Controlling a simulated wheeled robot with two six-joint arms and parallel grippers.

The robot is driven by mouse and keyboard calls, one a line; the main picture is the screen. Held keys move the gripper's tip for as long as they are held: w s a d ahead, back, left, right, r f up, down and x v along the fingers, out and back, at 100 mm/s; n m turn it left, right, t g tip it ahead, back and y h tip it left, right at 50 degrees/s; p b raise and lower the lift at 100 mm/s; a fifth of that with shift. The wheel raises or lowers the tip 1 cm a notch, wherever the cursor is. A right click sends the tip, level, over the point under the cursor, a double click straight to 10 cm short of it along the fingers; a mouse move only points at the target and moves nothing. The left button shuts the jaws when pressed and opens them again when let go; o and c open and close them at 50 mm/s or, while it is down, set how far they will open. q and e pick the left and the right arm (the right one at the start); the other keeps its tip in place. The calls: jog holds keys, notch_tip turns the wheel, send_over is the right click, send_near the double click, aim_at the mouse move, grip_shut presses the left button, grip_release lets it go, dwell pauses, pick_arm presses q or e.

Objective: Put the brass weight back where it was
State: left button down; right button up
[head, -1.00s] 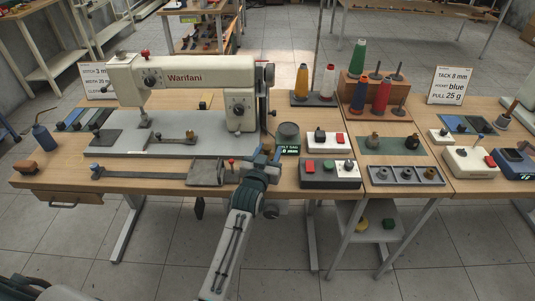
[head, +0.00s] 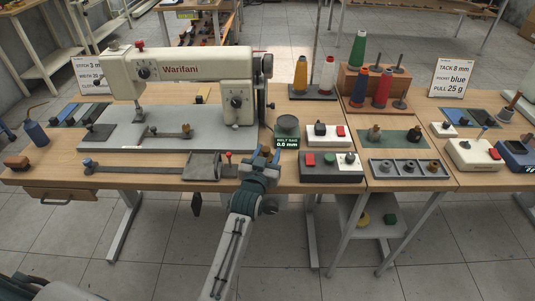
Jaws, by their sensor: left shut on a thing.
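My left gripper (head: 265,154) is above the bench's front edge, beside the right end of the grey slide and block (head: 203,166). It is shut on a small brass-coloured piece, apparently the brass weight (head: 266,149), mostly hidden by the fingers. A brass-toned knobbed weight (head: 375,133) and a darker one (head: 415,135) stand on the green mat (head: 396,147) to the right. A grey tray (head: 398,173) in front of the mat has several sockets holding small dark pieces. My right gripper is not in view.
A round dark pot (head: 287,126) and a small display reading 0.0 mm (head: 287,142) stand just behind the gripper. The sewing machine (head: 190,75) stands behind left.

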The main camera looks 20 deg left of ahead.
pick_arm(q)
jog(key=c, duration=0.8)
grip_release()
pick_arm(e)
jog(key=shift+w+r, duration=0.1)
pick_arm(q)
jog(key=shift+r, duration=0.1)
jog(key=s, duration=0.4)
jog(key=shift+s+d, duration=0.1)
jog(key=shift+s, duration=0.15)
jog(key=s, duration=0.7)
jog(key=shift+s+b, duration=0.3)
jog(key=shift+b, duration=0.15)
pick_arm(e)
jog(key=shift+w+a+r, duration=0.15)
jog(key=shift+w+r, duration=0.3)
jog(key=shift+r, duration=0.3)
